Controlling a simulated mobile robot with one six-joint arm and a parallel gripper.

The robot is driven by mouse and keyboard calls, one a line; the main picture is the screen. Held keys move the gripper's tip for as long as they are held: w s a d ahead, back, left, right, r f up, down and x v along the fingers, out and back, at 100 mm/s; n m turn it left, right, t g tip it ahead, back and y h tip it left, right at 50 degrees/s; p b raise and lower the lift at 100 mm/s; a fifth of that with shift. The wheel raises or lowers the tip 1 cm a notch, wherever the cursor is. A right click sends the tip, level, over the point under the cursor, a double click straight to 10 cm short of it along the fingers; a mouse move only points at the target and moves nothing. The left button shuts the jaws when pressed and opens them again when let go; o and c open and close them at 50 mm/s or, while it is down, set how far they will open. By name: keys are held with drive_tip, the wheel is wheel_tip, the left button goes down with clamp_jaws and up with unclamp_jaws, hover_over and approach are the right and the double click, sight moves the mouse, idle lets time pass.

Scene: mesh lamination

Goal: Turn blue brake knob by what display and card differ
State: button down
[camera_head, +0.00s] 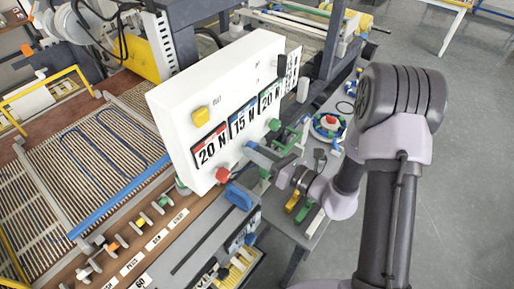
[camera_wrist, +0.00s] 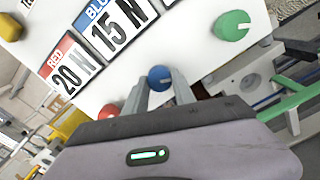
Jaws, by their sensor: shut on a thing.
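The blue brake knob (camera_wrist: 160,76) sits low on the white panel (camera_wrist: 195,50). My gripper (camera_wrist: 160,88) is shut on it, with one finger on each side. In the head view my gripper (camera_head: 250,150) reaches the panel's lower right edge, and the blue knob is hidden there. The blue display (camera_wrist: 118,24) reads 15 N and the red display (camera_wrist: 70,70) reads 20 N. A third display (camera_head: 270,97) reads 20 N in the head view. A card (camera_head: 292,70) with print stands at the panel's right side, too slanted to read.
A red knob (camera_wrist: 108,111) is left of my gripper and a green knob (camera_wrist: 232,25) is to the right. A yellow knob (camera_head: 200,115) is on the panel's upper left. Coloured clamps and tools lie on the bench (camera_head: 318,216) right of the panel.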

drive_tip(key=shift+m+p, duration=0.3)
drive_tip(key=shift+m, duration=0.6)
drive_tip(key=c, duration=1)
unclamp_jaws()
drive_tip(key=shift+c, duration=0.2)
drive_tip(key=v, duration=1.7)
drive_tip(key=shift+s+d, duration=0.2)
